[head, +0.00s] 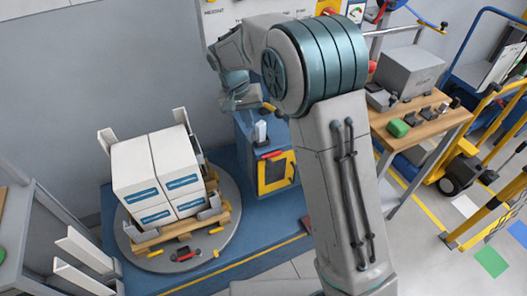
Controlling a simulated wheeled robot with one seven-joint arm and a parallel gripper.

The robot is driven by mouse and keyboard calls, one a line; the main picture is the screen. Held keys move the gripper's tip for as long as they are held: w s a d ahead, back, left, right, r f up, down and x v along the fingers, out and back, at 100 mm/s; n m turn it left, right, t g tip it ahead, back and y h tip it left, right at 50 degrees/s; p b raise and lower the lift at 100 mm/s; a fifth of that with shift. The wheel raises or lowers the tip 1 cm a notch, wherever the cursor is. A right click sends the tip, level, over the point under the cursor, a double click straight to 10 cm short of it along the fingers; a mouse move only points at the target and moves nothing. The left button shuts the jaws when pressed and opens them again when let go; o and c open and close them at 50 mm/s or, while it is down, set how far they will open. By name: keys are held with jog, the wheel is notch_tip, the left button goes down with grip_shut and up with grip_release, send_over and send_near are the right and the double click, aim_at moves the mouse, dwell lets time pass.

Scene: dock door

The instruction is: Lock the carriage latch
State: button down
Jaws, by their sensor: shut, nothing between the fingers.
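The blue carriage unit (246,128) stands behind the turntable, with a yellow-framed dark panel (276,172) on its front. A small red handle (271,155) lies across the top of that panel; it looks like the latch, but is too small to tell its position. A pale upright piece (261,131) stands just above it. My gripper (243,104) hangs at the end of my arm, above and to the left of the red handle and apart from it. The gripper is shut and empty. My arm hides what lies to the right of the carriage.
A pallet (150,237) with several white boxes (147,166) stands on the round grey turntable (226,236). Red and yellow tools lie at its front. A wooden workbench (424,125) and yellow carts (508,100) stand right; a grey rack (42,225) stands left.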

send_over(266, 160)
jog(key=w+a, duration=0.2)
jog(key=a, duration=0.1)
jog(key=x, duration=0.3)
jog(key=a+x, duration=0.1)
jog(key=x, duration=0.2)
jog(key=a+x, duration=0.1)
jog(key=x, duration=0.2)
jog(key=shift+s+d+f+p, duration=0.1)
jog(key=shift+s+f+p, duration=0.1)
jog(key=shift+f+p, duration=0.25)
jog(key=shift+s+d+f, duration=1.05)
jog(key=shift+d+f, duration=0.05)
jog(key=shift+f, duration=0.15)
